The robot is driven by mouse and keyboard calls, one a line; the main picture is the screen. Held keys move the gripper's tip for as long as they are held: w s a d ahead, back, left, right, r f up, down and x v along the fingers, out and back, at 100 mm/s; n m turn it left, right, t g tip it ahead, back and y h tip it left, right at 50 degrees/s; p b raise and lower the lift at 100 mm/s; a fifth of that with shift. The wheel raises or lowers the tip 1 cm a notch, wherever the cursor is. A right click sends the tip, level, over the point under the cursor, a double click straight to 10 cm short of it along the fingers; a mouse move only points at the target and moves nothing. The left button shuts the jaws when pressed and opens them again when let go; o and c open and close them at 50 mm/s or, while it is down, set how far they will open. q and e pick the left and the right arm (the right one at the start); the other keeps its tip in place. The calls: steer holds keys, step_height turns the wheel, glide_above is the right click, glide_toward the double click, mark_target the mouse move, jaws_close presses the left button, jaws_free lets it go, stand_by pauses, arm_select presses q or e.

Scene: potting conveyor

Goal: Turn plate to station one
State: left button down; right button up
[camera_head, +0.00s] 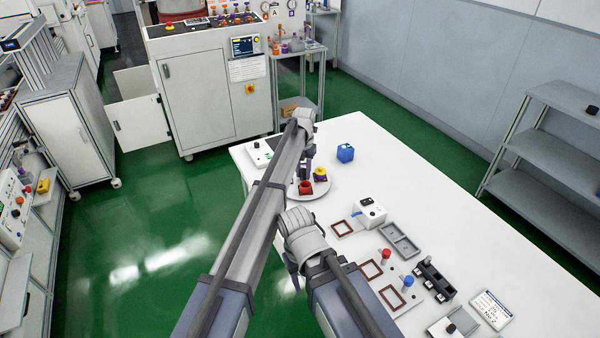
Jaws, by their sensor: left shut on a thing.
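The round white plate (319,195) lies at the near left part of the white table. My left gripper (304,174) points down over the plate, behind the red piece. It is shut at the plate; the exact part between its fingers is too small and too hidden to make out. My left arm covers the plate's left side. My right gripper (293,277) hangs lower in the picture, off the table's left edge, and its fingers are not clear.
A white box (260,153) sits at the table's far left corner. The table's far right is clear.

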mark_target(303, 170)
arm_select(q)
steer(key=c, duration=0.9)
jaws_free()
steer(key=shift+a, duration=0.1)
steer(key=shift+r, duration=0.15)
step_height(303, 170, up, 8)
steer(key=p, duration=0.8)
steer(key=shift+f, duration=0.2)
